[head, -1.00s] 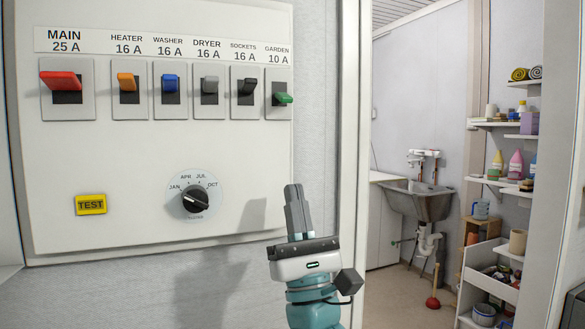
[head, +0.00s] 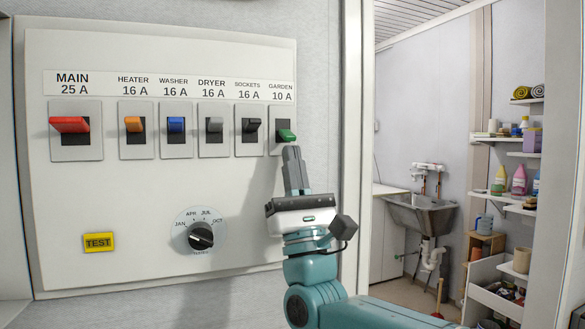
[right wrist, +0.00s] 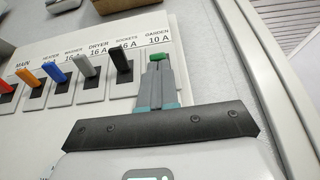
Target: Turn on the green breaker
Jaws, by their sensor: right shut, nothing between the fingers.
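The green breaker (head: 287,135) is at the right end of the breaker row, under the label GARDEN 10 A. My left gripper is not in view.
The other levers are red (head: 69,125), orange (head: 134,124), blue (head: 176,125), grey (head: 214,125) and black (head: 251,125). A dial (head: 200,236) and a yellow TEST button (head: 98,242) are lower on the panel (head: 130,200). A door frame (head: 352,120) stands to the right.

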